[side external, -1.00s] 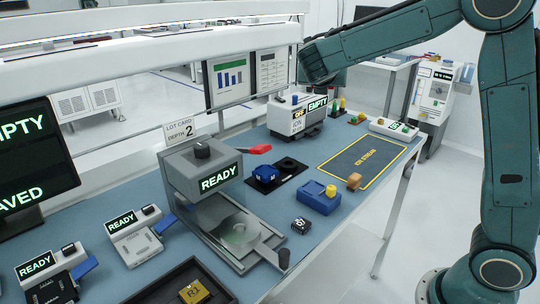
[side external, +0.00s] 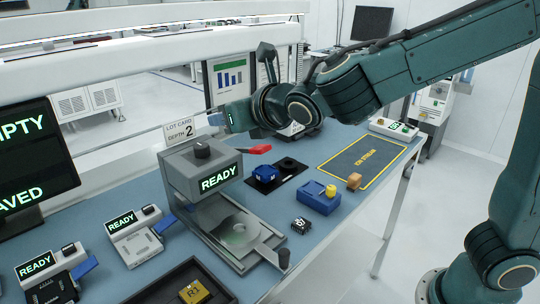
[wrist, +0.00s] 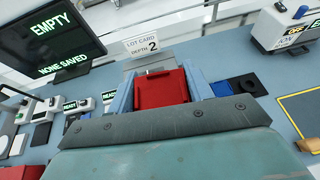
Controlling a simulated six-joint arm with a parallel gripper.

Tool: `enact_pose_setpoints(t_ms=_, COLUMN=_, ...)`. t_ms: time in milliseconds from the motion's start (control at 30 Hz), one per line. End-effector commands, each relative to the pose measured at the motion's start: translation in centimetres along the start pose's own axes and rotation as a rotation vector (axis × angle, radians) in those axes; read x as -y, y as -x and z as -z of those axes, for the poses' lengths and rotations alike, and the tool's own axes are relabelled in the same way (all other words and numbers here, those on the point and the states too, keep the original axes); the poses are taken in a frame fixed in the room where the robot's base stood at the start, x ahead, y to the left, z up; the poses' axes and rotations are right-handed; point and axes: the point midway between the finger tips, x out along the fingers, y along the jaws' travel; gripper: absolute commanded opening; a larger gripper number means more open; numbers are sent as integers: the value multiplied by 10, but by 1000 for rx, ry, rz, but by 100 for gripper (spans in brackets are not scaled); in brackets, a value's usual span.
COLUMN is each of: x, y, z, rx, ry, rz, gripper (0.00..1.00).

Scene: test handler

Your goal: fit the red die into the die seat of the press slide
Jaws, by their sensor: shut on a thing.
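The red die (wrist: 160,90) is a red block between the two blue fingers of my gripper (wrist: 160,84) in the wrist view. My gripper is shut on it. In the side view my gripper (side external: 232,116) hangs above and behind the press (side external: 200,172), beside the lot card; the die cannot be made out there. The press reads READY. Its slide (side external: 262,250) is out at the front, with a round recess, the die seat (side external: 238,229), visible and looking empty. In the wrist view the die and gripper hide most of the press and the slide.
The lot card (side external: 180,131), reading DEPTH 2, stands behind the press near my gripper. A red lever (side external: 258,149) sticks out at its right. A dark tray (side external: 165,290) is in front.

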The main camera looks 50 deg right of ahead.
Motion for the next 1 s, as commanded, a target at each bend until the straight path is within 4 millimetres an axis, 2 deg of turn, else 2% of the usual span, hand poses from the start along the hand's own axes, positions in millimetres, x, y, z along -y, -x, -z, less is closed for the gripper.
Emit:
enact_pose_setpoints(t_ms=100, x=-20, y=11, z=4, rx=4, ry=21, rz=-63, gripper=20)
enact_pose_setpoints(t_ms=200, x=-29, y=14, z=13, rx=1, ry=34, rz=-93, gripper=20)
enact_pose_setpoints(t_ms=700, x=-28, y=-21, z=94, rx=-1, ry=35, rz=-88, gripper=20)
enact_pose_setpoints(t_ms=1000, x=-28, y=-36, z=128, rx=2, ry=33, rz=-86, gripper=20)
